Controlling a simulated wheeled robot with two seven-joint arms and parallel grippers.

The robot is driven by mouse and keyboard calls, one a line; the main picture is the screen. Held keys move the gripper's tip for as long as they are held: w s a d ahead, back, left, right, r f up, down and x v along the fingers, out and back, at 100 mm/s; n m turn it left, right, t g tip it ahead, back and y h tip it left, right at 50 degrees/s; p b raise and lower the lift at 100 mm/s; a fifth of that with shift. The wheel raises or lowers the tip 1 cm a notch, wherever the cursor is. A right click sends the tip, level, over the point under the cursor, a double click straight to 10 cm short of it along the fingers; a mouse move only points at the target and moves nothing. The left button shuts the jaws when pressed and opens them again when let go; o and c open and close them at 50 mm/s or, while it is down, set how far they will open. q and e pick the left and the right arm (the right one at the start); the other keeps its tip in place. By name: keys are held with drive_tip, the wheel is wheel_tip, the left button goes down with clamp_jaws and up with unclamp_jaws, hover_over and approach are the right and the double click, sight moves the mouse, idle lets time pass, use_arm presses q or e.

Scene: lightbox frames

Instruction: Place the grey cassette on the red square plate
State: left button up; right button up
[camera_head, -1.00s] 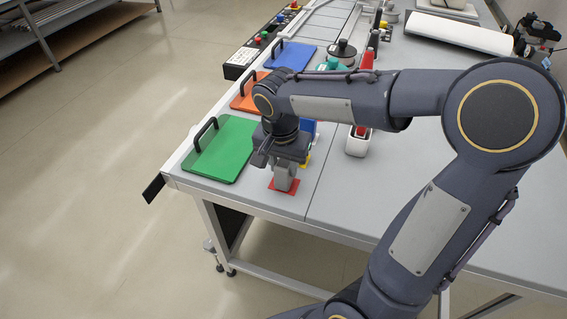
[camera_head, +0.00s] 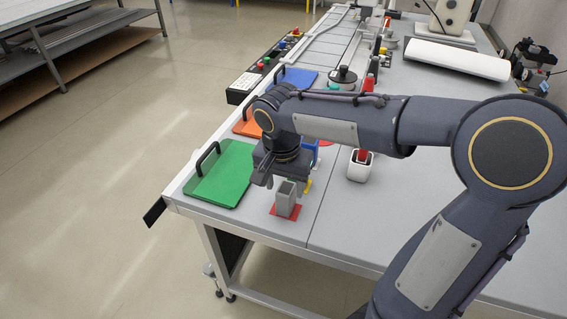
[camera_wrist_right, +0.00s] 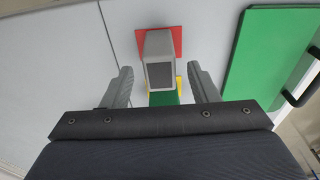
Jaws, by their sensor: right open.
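The grey cassette (camera_head: 286,198) stands upright on the red square plate (camera_head: 296,211), near the front left corner of the table. In the right wrist view the cassette (camera_wrist_right: 158,62) rests over the red plate (camera_wrist_right: 174,40), with red showing around it. My right gripper (camera_head: 283,182) is just behind and above the cassette in the head view. In the wrist view its two fingers (camera_wrist_right: 162,88) are spread wide, one on each side, apart from the cassette, with nothing between them gripped. My left gripper is not in view.
A green board with a black handle (camera_head: 222,172) lies left of the plate, with orange (camera_head: 247,124) and blue (camera_head: 297,78) boards behind. A yellow plate (camera_wrist_right: 179,84) and a green piece (camera_wrist_right: 164,98) lie beside the red plate. A white holder (camera_head: 359,167) stands to the right.

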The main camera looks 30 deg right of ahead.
wheel_tip(320, 180, up, 8)
drive_tip(key=s+a+f+n+t+y, duration=0.1)
drive_tip(key=s+f+n, duration=0.3)
drive_tip(key=s, duration=0.4)
drive_tip(key=s+a+f+n+t+y, duration=0.2)
drive_tip(key=s+f+n+t+y, duration=0.1)
drive_tip(key=s, duration=0.5)
drive_tip(key=shift+s+a+f+n+t+y, duration=0.2)
drive_tip(key=shift+f+n+t+y, duration=0.15)
drive_tip(key=shift+f+n, duration=0.35)
drive_tip(key=shift+d, duration=0.1)
